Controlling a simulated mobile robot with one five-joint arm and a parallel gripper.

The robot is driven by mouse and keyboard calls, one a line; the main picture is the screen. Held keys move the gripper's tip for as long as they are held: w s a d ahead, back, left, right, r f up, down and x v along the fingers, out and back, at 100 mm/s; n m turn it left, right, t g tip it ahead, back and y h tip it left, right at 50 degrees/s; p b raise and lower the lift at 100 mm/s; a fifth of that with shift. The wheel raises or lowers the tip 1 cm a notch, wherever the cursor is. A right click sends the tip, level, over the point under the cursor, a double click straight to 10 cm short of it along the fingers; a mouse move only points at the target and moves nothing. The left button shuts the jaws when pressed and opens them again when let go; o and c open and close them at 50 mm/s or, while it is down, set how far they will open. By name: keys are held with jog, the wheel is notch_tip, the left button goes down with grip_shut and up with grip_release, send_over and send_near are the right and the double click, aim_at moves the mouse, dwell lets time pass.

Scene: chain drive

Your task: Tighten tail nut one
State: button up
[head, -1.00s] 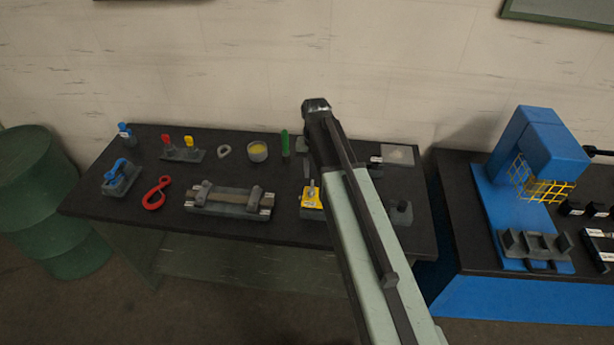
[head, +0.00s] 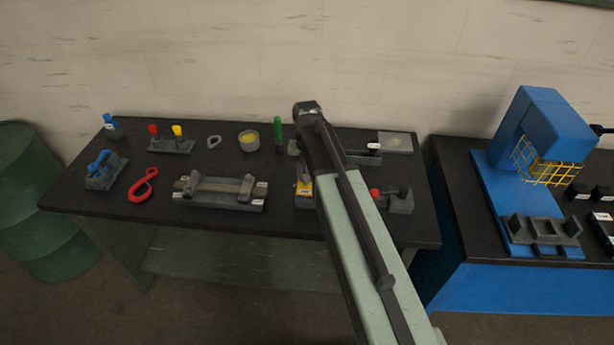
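My arm reaches up over the right part of the dark workbench (head: 290,221). Its end, with my gripper (head: 305,108), is above the bench's back edge. The fingers are too small and dark to tell whether they are open or shut. No thing is clearly labelled as tail nut one. A grey fixture with a bar across two blocks (head: 218,190) lies at the front middle. A yellow fixture (head: 304,188) stands just left of my arm, which partly hides it. A grey block with a red knob (head: 398,201) sits right of the arm. Things behind my arm are hidden.
On the bench's left are a blue-handled fixture (head: 102,171), a red hook-shaped tool (head: 143,186) and a block with red and yellow knobs (head: 171,143). A round cup (head: 249,141) and a green cylinder (head: 278,135) stand at the back. A blue press with a yellow guard (head: 541,140) stands right.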

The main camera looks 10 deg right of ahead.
grip_shut()
jog(key=shift+d, duration=0.15)
